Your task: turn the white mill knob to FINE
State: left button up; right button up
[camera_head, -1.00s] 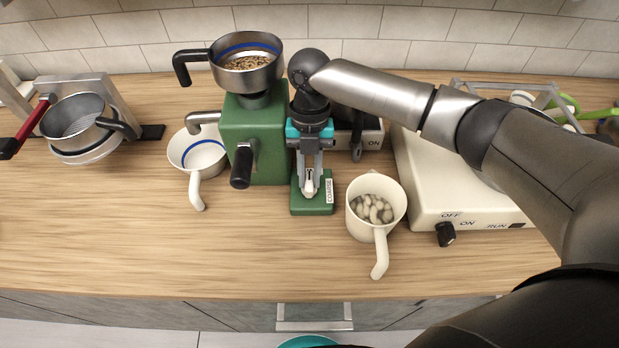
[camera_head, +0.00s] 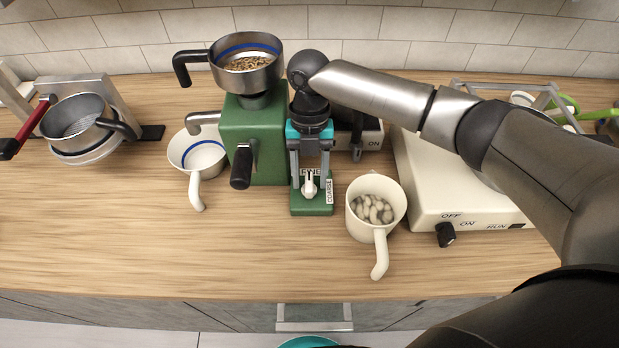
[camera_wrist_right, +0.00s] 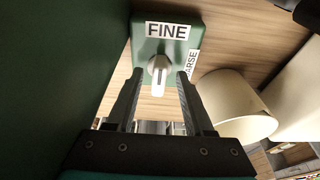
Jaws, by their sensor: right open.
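The white mill knob (camera_head: 310,190) sits on the small green base (camera_head: 326,209) at the foot of the green mill (camera_head: 262,150). Its narrow ridge lines up with the FINE label (camera_head: 311,172) behind it; the COARSE label (camera_head: 329,191) is at its right. In the right wrist view the knob (camera_wrist_right: 158,72) stands below the FINE label (camera_wrist_right: 167,31). My right gripper (camera_head: 311,178) points down over the knob. Its fingers (camera_wrist_right: 160,76) are open, one on each side, with visible gaps to the knob. My left gripper is out of view.
A cream mug (camera_head: 364,229) with greyish contents stands just right of the green base. A white appliance (camera_head: 465,205) is further right. The front counter is clear.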

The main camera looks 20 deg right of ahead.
jog(key=shift+p+v, duration=2.7)
jog(key=shift+v, duration=0.9)
jog(key=shift+f, duration=0.1)
jog(key=shift+w, duration=0.1)
jog(key=a+v, duration=0.1)
jog(key=v, duration=1.4)
jog(key=shift+d+b, duration=0.3)
jog(key=shift+d, duration=0.15)
